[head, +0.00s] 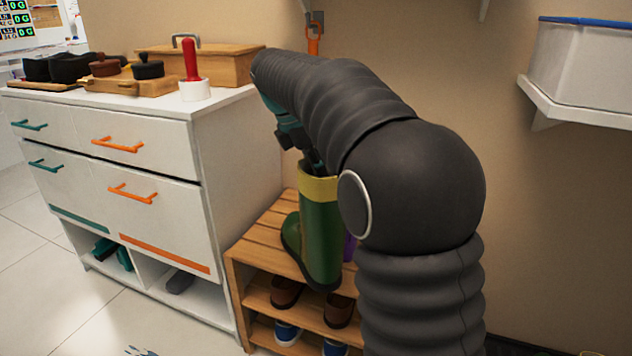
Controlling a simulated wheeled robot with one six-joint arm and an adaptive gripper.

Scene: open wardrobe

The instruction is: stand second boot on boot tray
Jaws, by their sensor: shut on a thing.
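A green boot (321,235) with a yellow top band hangs roughly upright from my gripper (314,164). My gripper is shut on the boot's top rim, partly hidden behind my own arm. The boot's lower part overlaps the front edge of the slatted wooden rack (262,237); I cannot tell whether it touches the rack. A purple thing (349,247) shows just right of the boot, mostly hidden by my arm. I cannot make out a boot tray for sure.
Brown shoes (285,293) and blue shoes (286,333) fill the rack's lower shelves. A white drawer cabinet (232,160) stands close on the left, with a red-handled stamp (194,78) on top. A wall shelf (575,112) juts out at right. Floor at left is open.

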